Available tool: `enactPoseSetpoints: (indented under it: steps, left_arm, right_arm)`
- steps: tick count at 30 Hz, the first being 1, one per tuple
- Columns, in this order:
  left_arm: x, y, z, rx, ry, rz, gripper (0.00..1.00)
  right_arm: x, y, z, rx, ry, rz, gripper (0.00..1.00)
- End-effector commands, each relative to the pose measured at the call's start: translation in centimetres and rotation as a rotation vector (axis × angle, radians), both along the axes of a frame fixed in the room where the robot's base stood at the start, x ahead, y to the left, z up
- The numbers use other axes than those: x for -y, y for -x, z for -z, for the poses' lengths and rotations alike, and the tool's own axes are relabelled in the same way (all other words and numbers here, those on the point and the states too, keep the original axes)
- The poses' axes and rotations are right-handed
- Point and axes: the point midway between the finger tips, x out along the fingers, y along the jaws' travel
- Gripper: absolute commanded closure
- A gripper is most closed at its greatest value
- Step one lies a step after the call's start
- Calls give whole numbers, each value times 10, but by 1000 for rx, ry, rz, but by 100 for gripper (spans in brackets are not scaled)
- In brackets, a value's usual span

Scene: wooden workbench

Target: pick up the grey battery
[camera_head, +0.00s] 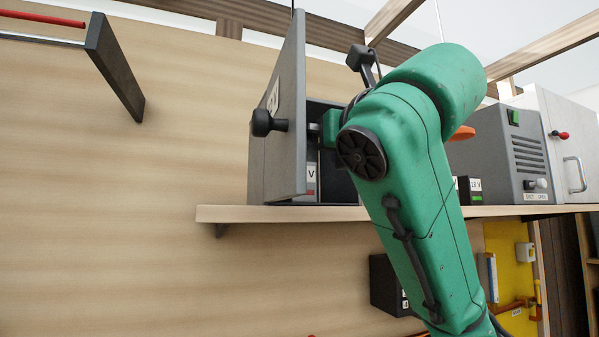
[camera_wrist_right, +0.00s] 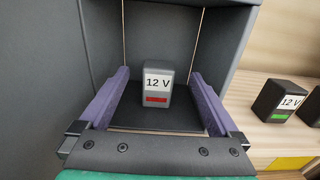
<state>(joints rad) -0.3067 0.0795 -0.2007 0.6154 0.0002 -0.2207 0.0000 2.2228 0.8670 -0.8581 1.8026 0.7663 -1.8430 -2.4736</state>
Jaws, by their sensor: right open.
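In the head view the battery (camera_head: 311,182) shows partly, past the edge of the open door. My right gripper (camera_wrist_right: 160,76) is open and reaches into the cabinet. Its two purple fingers stand on either side of the battery, with a gap on each side. In the head view my green right arm hides most of the cabinet opening. My left gripper is in neither view.
The cabinet's door (camera_head: 290,115) stands open with a black knob. The cabinet is on a wooden shelf (camera_head: 260,214). A black battery with a green mark (camera_wrist_right: 283,101) stands outside it to the right. A grey box with vents (camera_head: 490,150) is farther right.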

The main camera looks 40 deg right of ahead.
Motion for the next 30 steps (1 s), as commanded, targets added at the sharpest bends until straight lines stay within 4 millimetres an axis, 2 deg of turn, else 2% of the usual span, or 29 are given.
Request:
enactPoseSetpoints:
  steps: [1, 6, 13, 16, 21, 23, 24, 29, 30]
  left_arm:
    - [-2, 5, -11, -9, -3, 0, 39]
    - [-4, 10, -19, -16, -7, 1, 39]
    - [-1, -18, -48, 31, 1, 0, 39]
    - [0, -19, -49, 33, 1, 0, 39]
    - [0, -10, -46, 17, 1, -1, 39]
    - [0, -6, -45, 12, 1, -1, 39]
    - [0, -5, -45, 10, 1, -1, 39]
    - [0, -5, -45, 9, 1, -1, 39]
    - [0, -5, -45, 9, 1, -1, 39]
  right_arm:
    - [5, -13, -4, -6, -1, 4, 3]
    - [13, -37, -3, -4, 1, 2, 3]
    - [25, -76, -5, -4, 0, 3, 3]
    - [28, -84, -3, -1, 1, 2, 3]
    - [28, -85, -1, 0, 1, 1, 3]
    - [28, -85, -1, 0, 1, 1, 22]
    - [28, -85, -1, 0, 1, 1, 37]
    - [28, -85, -1, -1, 1, 1, 98]
    - [28, -85, -1, -1, 1, 1, 100]
